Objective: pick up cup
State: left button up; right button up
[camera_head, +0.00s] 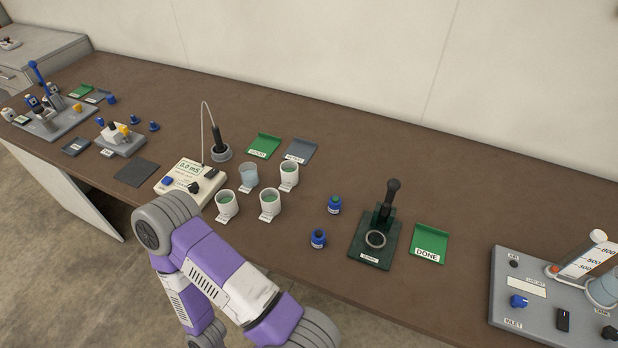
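A translucent bluish cup (248,176) stands at the back left of the group. All are upright. A purple and grey arm of mine crosses the lower part of the view in front of the cups. Neither of my grippers shows.
A white meter (190,183) with a probe on a stand (220,146) is left of the cups. A grey panel (535,298) stands far right.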

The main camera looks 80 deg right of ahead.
aim_at(290, 178)
jog(key=z, duration=1.55)
